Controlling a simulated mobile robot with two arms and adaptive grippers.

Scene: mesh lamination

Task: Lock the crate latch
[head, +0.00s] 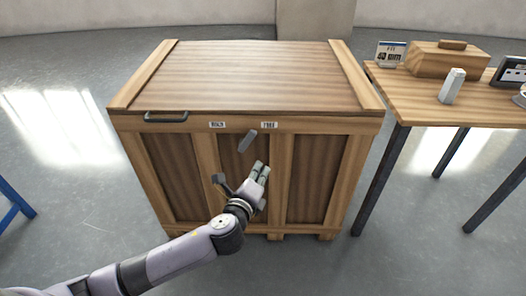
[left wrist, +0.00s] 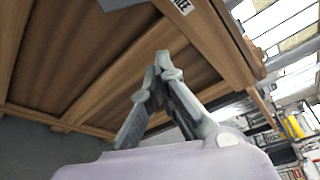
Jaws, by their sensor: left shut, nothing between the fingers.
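The wooden crate (head: 187,180) stands on the floor in the middle of the head view with its lid (head: 245,75) down. A small grey latch (head: 246,140) sits on its front below the lid edge, tilted with its upper end to the right, between two white labels. My left gripper (head: 262,168) is shut and empty in front of the crate's middle panel, just below and right of the latch; I see no clear contact. In the left wrist view the fingertips (left wrist: 163,60) meet in front of the crate front (left wrist: 130,70). My right gripper is out of view.
A dark handle (head: 166,117) is on the crate's upper left front.

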